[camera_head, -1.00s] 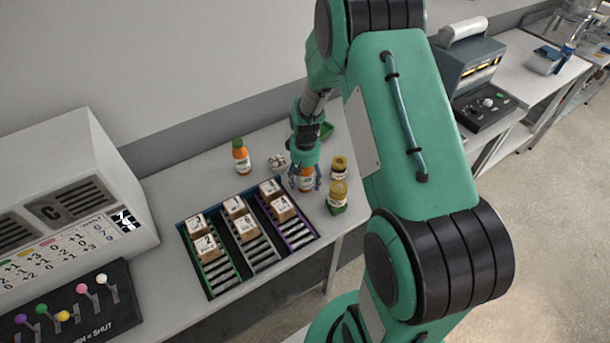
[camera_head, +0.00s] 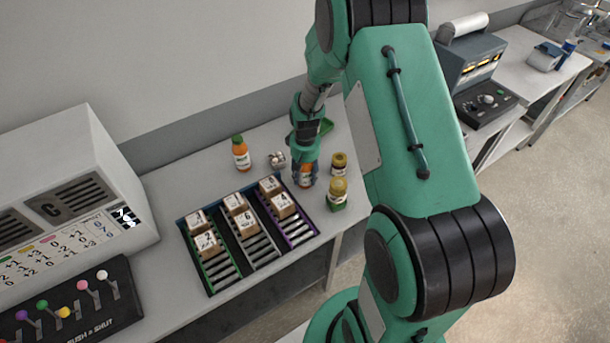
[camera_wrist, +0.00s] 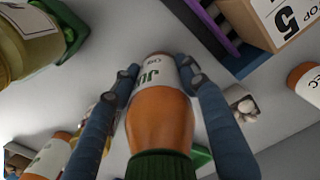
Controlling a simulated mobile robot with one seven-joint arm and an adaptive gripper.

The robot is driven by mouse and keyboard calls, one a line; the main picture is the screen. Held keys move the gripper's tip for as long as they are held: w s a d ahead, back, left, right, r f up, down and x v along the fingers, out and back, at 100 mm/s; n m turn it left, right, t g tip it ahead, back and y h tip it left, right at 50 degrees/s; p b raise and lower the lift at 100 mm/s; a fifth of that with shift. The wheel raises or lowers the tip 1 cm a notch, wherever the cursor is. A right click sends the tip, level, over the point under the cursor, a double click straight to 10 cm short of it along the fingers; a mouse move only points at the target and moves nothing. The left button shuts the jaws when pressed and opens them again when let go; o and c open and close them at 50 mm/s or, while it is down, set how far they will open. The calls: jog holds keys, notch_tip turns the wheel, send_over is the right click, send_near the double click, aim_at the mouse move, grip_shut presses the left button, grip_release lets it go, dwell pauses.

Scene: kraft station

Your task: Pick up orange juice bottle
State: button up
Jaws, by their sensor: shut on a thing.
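An orange bottle (camera_wrist: 159,118) with a white label reading "JU" and a dark green cap fills the middle of the wrist view. My gripper (camera_wrist: 158,74) is shut on it, with one blue finger on each side at the label. In the head view, the bottle (camera_head: 306,181) is at the right part of the table, behind the box rack, mostly covered by my gripper (camera_head: 306,176). I cannot tell whether its base touches the table. A second orange bottle with a green cap (camera_head: 241,156) stands apart, to the left.
The sloped rack (camera_head: 211,284) holds several cardboard boxes in front. A grey machine (camera_head: 75,185) stands left.

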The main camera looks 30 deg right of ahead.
aim_at(306, 171)
jog(key=shift+r, duration=0.45)
jog(key=shift+s+a+r, duration=0.1)
jog(key=shift+s+r, duration=0.1)
jog(key=shift+r, duration=0.4)
jog(key=shift+s+a+r, duration=0.1)
jog(key=shift+s+r, duration=0.1)
jog(key=shift+r, duration=0.4)
jog(key=s+a, duration=0.2)
jog(key=s, duration=0.5)
jog(key=s+a+r+p, duration=0.1)
jog(key=s+a, duration=0.1)
jog(key=s, duration=0.5)
jog(key=shift+s+a+r, duration=0.15)
jog(key=shift+s+a, duration=0.05)
jog(key=shift+a, duration=0.05)
jog(key=w+a+r, duration=0.1)
jog(key=w+r, duration=0.1)
jog(key=w, duration=0.5)
jog(key=w+a+r+p, duration=0.1)
jog(key=w+r, duration=0.2)
jog(key=w, duration=0.3)
jog(key=shift+w+a, duration=0.15)
jog(key=shift+w, duration=0.2)
jog(key=shift+w, duration=0.1)
